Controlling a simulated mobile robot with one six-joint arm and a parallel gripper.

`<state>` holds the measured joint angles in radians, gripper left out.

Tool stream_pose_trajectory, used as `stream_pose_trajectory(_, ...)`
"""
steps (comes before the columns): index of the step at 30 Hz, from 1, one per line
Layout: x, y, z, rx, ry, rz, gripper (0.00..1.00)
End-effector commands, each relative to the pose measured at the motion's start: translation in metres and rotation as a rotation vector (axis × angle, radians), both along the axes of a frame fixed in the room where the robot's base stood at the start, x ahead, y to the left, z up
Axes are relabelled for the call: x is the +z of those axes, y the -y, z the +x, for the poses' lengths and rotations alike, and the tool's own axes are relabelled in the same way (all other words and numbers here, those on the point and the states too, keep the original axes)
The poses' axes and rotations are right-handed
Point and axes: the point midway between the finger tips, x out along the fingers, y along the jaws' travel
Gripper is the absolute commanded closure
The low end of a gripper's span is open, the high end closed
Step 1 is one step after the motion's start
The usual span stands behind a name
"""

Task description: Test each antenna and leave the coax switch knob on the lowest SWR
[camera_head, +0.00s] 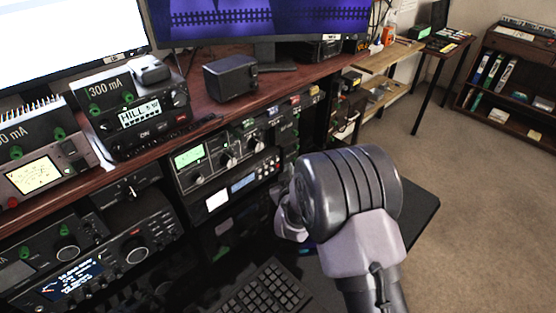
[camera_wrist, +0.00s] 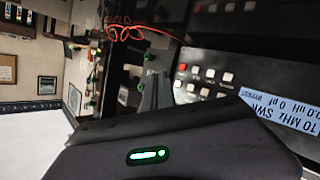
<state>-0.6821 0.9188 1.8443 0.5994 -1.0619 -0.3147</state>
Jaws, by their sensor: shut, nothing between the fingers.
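My gripper (camera_wrist: 155,88) shows in the wrist view as two dark fingers close together, shut and empty. They are in front of a dark panel, beside several small buttons (camera_wrist: 205,80). To their right is a lit display (camera_wrist: 285,112) reading 10 MHz, SWR, 0.0 uH, 0 pF and bypass; the SWR value is cut off. In the head view, my wrist hides most of the gripper, right of the stacked radio units. A tuner with a green display (camera_head: 188,157) has large knobs (camera_head: 228,160). I cannot tell which knob is the coax switch, or whether the fingers touch anything.
A blue-lit display (camera_head: 243,183) sits below the tuner. A wooden desk shelf (camera_head: 190,108) carries a speaker box (camera_head: 230,77) and meters above. A keyboard (camera_head: 262,292) lies below on the dark desk. Open carpet (camera_head: 470,210) is at the right. Orange wire (camera_wrist: 130,33) hangs near the panel.

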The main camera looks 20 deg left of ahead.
Motion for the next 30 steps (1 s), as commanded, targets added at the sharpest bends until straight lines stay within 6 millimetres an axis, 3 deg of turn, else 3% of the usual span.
stream_pose_trajectory(7, 0.0, -0.016, 0.006, 0.0, -0.001, 0.0, 1.0)
stream_pose_trajectory(30, 0.0, -0.016, 0.006, 0.0, 0.0, 0.0, 1.0)
